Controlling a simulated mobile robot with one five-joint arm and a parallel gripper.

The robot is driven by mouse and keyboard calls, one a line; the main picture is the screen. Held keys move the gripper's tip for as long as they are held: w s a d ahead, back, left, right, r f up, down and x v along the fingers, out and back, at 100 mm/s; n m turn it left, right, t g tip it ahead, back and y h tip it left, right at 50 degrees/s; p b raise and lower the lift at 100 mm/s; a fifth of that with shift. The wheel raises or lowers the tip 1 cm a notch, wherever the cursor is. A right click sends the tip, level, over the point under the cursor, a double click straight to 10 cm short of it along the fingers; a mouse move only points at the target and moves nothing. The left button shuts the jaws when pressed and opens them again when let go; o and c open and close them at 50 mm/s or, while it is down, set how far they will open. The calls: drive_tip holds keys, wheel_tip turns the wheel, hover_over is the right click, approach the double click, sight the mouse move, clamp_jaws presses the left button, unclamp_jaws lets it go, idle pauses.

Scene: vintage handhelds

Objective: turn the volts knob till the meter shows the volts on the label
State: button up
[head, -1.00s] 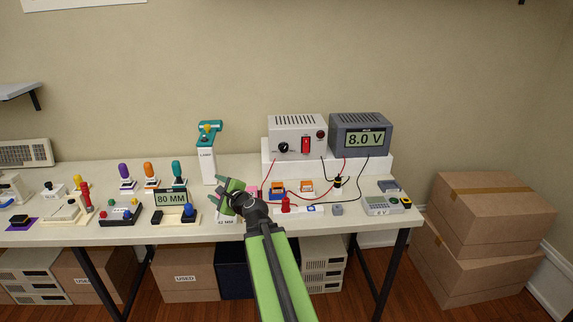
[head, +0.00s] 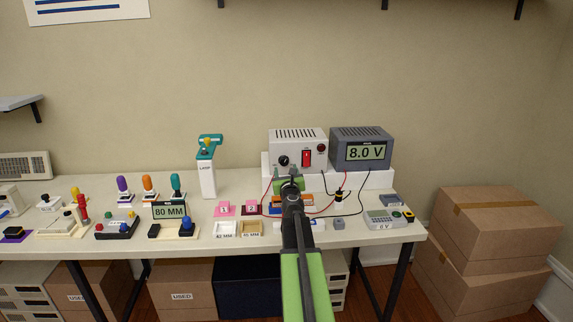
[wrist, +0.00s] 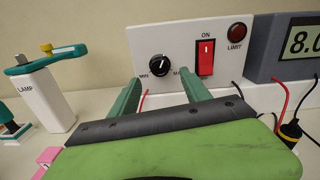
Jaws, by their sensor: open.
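The volts knob (head: 283,160) is a small black dial on the left of the white power supply's front (head: 311,143). It also shows in the wrist view (wrist: 159,66), between MIN and MAX marks. The grey meter (head: 361,134) to the right reads 8.0 V. A label on the handheld (head: 384,220) at the table's right seems to read 6 V, but is small. My gripper (head: 289,172) is open and empty, in front of and just below the knob. In the wrist view its green fingers (wrist: 157,92) stand apart below the dial, not touching it.
The supply has a red ON switch (wrist: 206,57) and red LIMIT lamp (wrist: 237,31). Red and black leads hang in front of the white riser (head: 378,179). A teal and white lamp device (head: 208,168) stands left. Wall shelves hang above.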

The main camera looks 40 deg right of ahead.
sight(285, 163)
drive_tip(key=x, duration=0.7)
clamp_jaws()
drive_tip(key=shift+d, duration=0.25)
drive_tip(key=shift+a, duration=0.15)
